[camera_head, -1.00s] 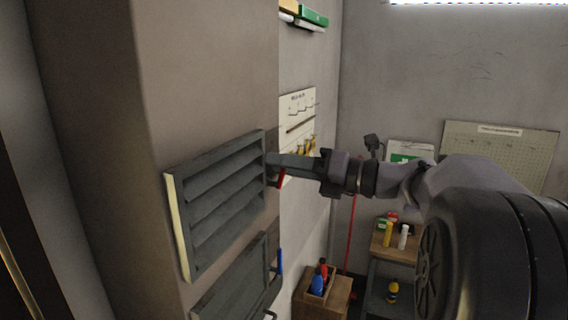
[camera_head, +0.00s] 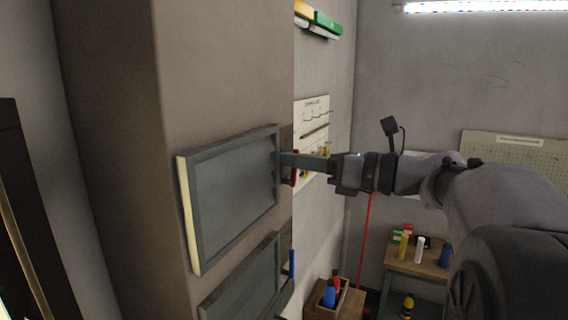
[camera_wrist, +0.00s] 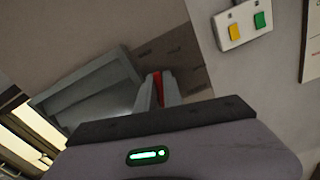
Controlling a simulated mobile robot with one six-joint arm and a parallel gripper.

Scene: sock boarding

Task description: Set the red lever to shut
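The red lever (camera_head: 295,168) is at the right edge of the upper louvre panel (camera_head: 234,192), on the side of the pillar. The panel's slats lie flat and form one closed face. My gripper (camera_head: 284,160) reaches in from the right at the lever. In the wrist view the red lever (camera_wrist: 158,84) shows as a narrow strip between my two grey fingers, which are close together on it. The fingers hide part of the lever.
A lower louvre panel (camera_head: 243,284) with a blue lever (camera_head: 292,264) sits just below. A wooden box with bottles (camera_head: 330,292) stands below right. In the wrist view a plate with yellow and green buttons (camera_wrist: 242,25) is on the wall at upper right.

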